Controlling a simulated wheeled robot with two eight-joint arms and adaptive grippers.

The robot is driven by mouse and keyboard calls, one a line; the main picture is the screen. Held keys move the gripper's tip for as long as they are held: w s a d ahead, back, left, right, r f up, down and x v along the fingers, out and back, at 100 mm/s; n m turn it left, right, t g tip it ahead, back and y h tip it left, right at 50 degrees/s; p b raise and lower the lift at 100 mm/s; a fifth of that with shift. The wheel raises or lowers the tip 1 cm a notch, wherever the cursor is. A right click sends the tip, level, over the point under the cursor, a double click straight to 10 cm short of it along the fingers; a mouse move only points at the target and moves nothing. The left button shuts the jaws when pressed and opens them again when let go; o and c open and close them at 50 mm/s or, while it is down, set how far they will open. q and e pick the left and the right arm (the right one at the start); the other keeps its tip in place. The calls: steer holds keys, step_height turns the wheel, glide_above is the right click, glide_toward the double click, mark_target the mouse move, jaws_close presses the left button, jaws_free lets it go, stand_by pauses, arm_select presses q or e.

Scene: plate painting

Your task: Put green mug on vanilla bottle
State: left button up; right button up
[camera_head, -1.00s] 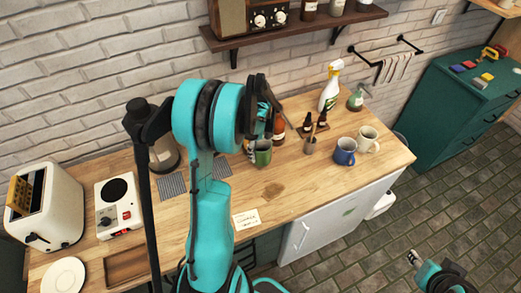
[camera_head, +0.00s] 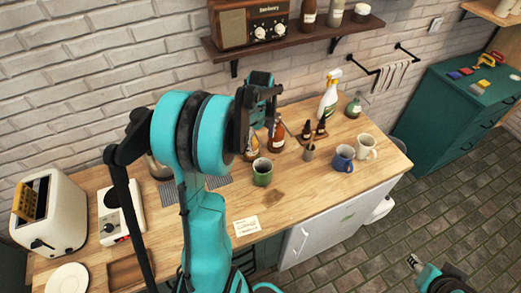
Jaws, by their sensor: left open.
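The green mug (camera_head: 262,172) stands upright on the wooden counter, left of centre, with its dark opening facing up. Two brown bottles stand behind it: one with an orange-brown label (camera_head: 276,137) and one (camera_head: 251,148) partly hidden by my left gripper. I cannot read which is the vanilla bottle. My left gripper (camera_head: 268,121) is open above and behind the mug, in front of the bottles, apart from the mug. My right gripper (camera_head: 414,260) shows small at the lower right, over the floor, away from the counter; its jaws are unclear.
Small dark bottles on a stand (camera_head: 314,136), a small grey cup (camera_head: 309,152), a blue mug (camera_head: 343,158), a cream mug (camera_head: 366,147) and a spray bottle (camera_head: 329,97) are to the right. A toaster (camera_head: 60,213) is left. The counter front around the paper card (camera_head: 246,226) is clear.

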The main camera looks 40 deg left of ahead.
arm_select(q)
step_height(320, 180, up, 4)
steer(key=shift+f, duration=0.25)
steer(key=s+d+r+n+t, duration=0.2)
steer(key=s+d+n, duration=0.4)
steer(key=d+n, duration=0.3)
steer(key=s+d+r+n+t, duration=0.3)
steer(key=s+d+n+t, duration=0.2)
steer(key=d+n, duration=0.4)
steer(key=shift+s+d+r+n, duration=0.15)
steer(key=shift+s+d+n, duration=0.3)
steer(key=shift+d, duration=1.6)
